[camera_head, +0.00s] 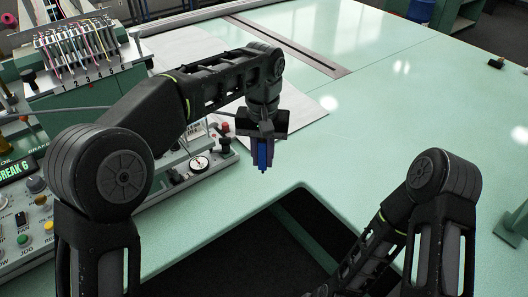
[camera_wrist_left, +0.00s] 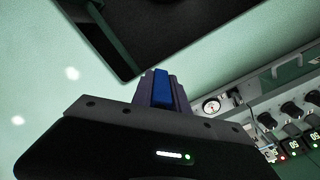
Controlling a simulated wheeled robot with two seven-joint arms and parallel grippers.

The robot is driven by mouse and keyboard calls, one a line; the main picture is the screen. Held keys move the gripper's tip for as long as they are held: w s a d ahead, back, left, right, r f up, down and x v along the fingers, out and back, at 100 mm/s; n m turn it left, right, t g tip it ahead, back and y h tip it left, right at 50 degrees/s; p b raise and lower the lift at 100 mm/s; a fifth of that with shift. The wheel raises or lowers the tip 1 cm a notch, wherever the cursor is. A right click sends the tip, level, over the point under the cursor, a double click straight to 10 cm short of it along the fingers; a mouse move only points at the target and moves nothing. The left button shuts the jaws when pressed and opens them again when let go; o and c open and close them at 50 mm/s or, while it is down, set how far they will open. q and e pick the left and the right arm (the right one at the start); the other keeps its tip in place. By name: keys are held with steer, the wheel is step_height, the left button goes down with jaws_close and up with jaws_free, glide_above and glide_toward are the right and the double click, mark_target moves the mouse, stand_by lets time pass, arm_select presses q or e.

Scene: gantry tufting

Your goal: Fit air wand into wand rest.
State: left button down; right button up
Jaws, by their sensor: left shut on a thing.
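My left gripper (camera_head: 263,158) hangs over the pale green table, near the inner edge of the dark cutout. It points down and is shut on a blue piece (camera_head: 262,154), which I take to be the air wand. I cannot make out the wand rest for sure in either view. My right arm reaches down at the lower right, and its gripper is out of view.
A control panel (camera_head: 22,215) with knobs and a green display stands at left. A round gauge (camera_head: 200,163) and a red knob (camera_head: 225,127) are left of my left gripper. A yarn rack (camera_head: 75,45) stands behind.

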arm_select(q)
steer(key=shift+s+a+f+m, duration=0.15)
steer(key=shift+a+f+m, duration=0.1)
steer(key=shift+f+m, duration=0.25)
steer(key=s+a+f+m, duration=0.1)
steer(key=f+m, duration=0.3)
steer(key=m, duration=0.3)
steer(key=s+a+f+m, duration=0.1)
steer(key=a+f+m, duration=0.1)
steer(key=f+m, duration=0.2)
steer(key=shift+s+a+m, duration=0.25)
steer(key=shift+a+m, duration=0.05)
steer(key=shift+m, duration=1.5)
steer(key=w+a+n, duration=0.1)
steer(key=a+n, duration=1.4)
steer(key=n, duration=0.2)
steer(key=shift+w+a+f, duration=0.2)
steer(key=shift+w+a, duration=0.05)
